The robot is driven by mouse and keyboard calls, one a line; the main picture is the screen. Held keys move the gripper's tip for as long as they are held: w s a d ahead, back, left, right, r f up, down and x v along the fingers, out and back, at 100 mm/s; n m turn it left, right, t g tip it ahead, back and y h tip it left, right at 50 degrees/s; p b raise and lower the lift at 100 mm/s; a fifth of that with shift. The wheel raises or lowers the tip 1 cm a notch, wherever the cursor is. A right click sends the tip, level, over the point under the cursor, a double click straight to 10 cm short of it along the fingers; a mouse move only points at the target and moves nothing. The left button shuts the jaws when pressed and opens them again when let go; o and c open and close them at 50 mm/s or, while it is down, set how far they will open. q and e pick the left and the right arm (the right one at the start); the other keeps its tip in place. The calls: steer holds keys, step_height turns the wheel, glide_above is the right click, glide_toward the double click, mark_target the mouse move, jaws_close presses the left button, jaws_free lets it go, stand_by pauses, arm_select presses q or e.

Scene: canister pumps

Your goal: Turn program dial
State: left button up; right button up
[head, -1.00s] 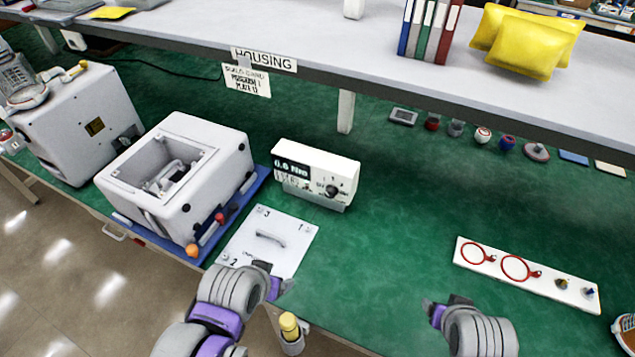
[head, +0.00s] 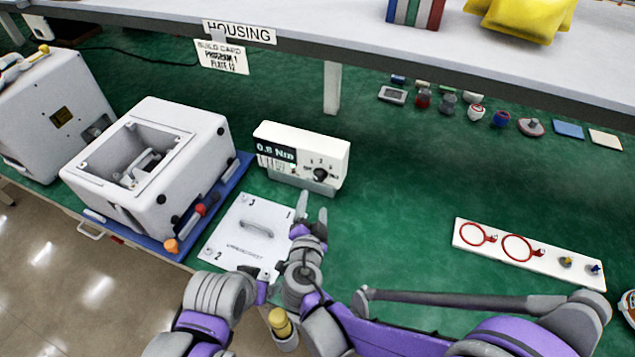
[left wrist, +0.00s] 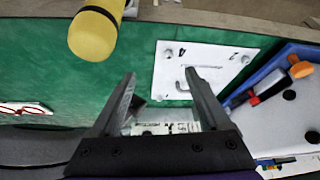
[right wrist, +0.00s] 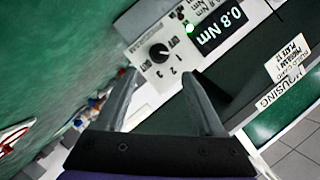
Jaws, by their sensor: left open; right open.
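The black program dial (head: 320,174) is on the front of the white controller box (head: 333,152), with numbers around it; its pointer setting is too small to tell. The box's display reads 0.8 Nm. In the right wrist view the dial (right wrist: 158,52) shows just beyond my fingertips. My right gripper (head: 313,214) is open and empty, just in front of and below the box, apart from the dial. It also shows in the right wrist view (right wrist: 160,75). My left gripper (head: 258,272) is open and empty by the white plate's near edge; its fingers show in the left wrist view (left wrist: 160,76).
A build card (head: 222,57) reading program 1 hangs from the shelf. The white plate (head: 225,225) with a handle lies before the box. A white housing (head: 185,190) stands on a blue tray at left. A white board (head: 470,250) with red rings lies right; green bench between is clear.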

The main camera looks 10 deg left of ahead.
mark_target(318, 179)
steer(key=x, duration=1)
steer(key=shift+w+f, duration=0.1)
steer(key=shift+w, duration=0.25)
jaws_close()
